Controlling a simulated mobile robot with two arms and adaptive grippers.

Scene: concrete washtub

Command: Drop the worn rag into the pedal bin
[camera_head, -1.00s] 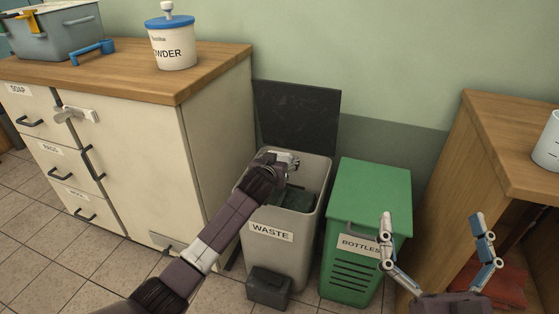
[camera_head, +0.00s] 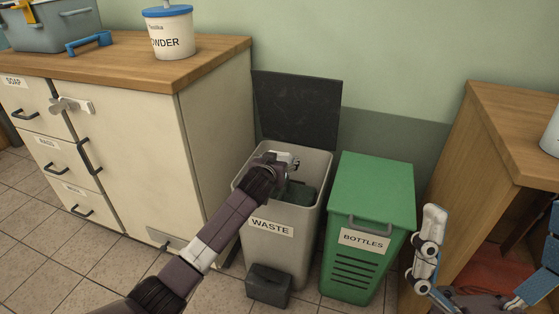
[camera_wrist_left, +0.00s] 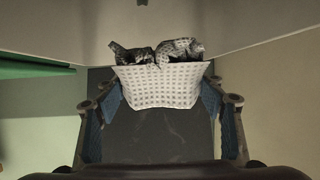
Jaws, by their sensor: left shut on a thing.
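The worn rag (camera_wrist_left: 160,85), a pale cloth with a dark checked pattern and bunched dark-and-white folds on top, is held between the fingers of my left gripper (camera_wrist_left: 163,110) in the left wrist view. In the head view my left gripper (camera_head: 288,161) is at the mouth of the grey pedal bin (camera_head: 281,245) labelled WASTE. The rag cannot be made out clearly there. The bin's dark lid (camera_head: 297,110) stands open against the wall. My right gripper (camera_head: 490,225) is open and empty, at the lower right.
A dark green thing (camera_head: 301,195) shows inside the bin. A green BOTTLES bin (camera_head: 368,190) stands close on its right. A cream cabinet (camera_head: 140,150) with a wooden top is on the left, holding a POWDER tub (camera_head: 170,35). A wooden unit (camera_head: 510,130) is at right.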

